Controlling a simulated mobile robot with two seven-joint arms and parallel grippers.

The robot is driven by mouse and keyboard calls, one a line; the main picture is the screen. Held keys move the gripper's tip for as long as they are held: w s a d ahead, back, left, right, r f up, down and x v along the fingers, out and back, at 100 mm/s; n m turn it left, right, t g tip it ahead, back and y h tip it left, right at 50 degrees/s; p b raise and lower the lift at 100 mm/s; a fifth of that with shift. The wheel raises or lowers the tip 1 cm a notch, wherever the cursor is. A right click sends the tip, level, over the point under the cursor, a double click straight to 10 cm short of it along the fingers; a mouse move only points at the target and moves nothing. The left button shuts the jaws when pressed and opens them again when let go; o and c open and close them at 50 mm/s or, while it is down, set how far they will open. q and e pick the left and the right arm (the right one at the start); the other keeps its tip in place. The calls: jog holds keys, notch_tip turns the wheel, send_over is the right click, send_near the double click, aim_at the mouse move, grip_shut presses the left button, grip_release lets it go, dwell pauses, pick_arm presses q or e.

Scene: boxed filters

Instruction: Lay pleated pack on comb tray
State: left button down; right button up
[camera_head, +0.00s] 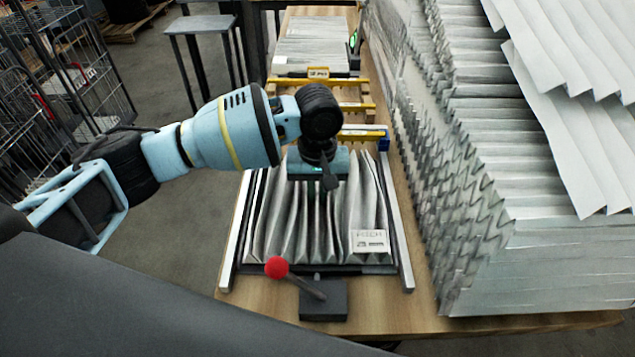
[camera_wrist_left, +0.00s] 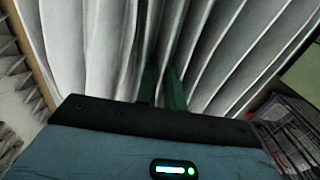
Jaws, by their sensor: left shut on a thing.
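The pleated pack (camera_head: 276,223) is a pale grey folded sheet with upright pleats and a white label (camera_head: 369,240) at its near right corner. It lies within the comb tray, whose metal side rails show at left and right (camera_head: 402,232); whether it rests fully on the tray is hard to tell. My left gripper (camera_head: 319,190) reaches down onto the middle of the pack and is shut on its pleats. In the left wrist view the green fingers (camera_wrist_left: 162,88) sit between the pale pleats (camera_wrist_left: 105,45). My right gripper is not in view.
A red-knobbed lever (camera_head: 277,267) on a dark block (camera_head: 323,300) stands at the tray's near edge. Yellow bars (camera_head: 318,81) and another pleated pack (camera_head: 312,48) lie farther back. A tall stack of pleated sheets (camera_head: 500,180) fills the right side. A stool (camera_head: 200,25) stands beyond the table's left.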

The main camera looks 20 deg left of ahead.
aim_at(318, 194)
pick_arm(q)
jog(key=shift+f, duration=0.45)
jog(key=shift+f, duration=0.25)
dwell(0.4)
jog(key=c, duration=1.8)
grip_release()
jog(key=shift+r, duration=2.25)
